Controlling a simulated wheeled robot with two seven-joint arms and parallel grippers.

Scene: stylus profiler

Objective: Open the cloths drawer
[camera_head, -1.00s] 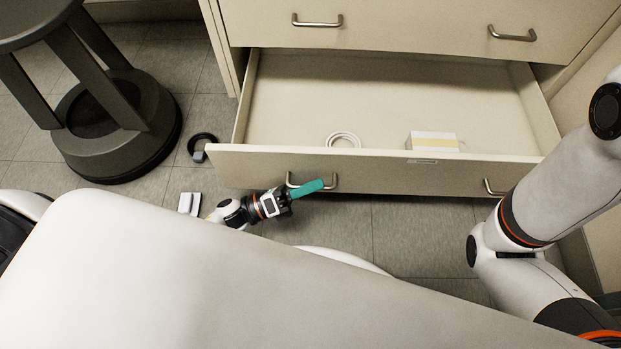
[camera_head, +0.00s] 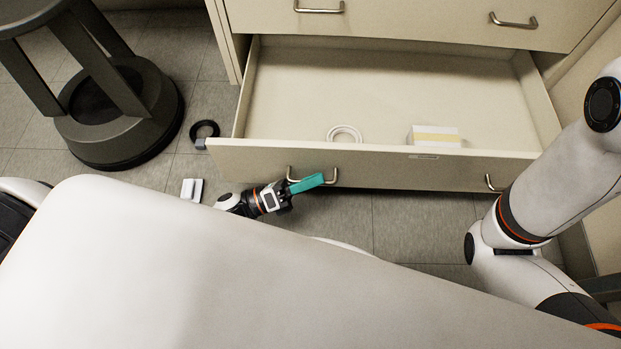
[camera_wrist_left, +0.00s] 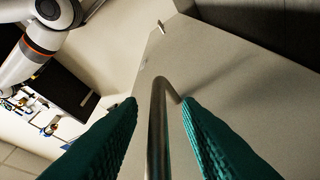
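The lower drawer (camera_head: 240,158) is pulled well out of its cabinet. Its label (camera_head: 424,156) is too small to read, so I cannot tell whether it is the cloths drawer. My left gripper (camera_head: 307,183), with teal fingers, is at the drawer's left metal handle (camera_head: 334,176). In the left wrist view the handle (camera_wrist_left: 157,125) passes between the fingers of this gripper (camera_wrist_left: 160,104), with a gap visible on both sides. The right arm (camera_head: 545,190) shows at the right; its gripper is out of view.
The drawer holds a white ring (camera_head: 345,131) and a white-and-yellow box (camera_head: 434,136). The drawer above (camera_head: 420,18) is shut. A dark stool (camera_head: 120,130) stands left. A black ring (camera_head: 204,131) and small white pieces (camera_head: 191,190) lie on the floor.

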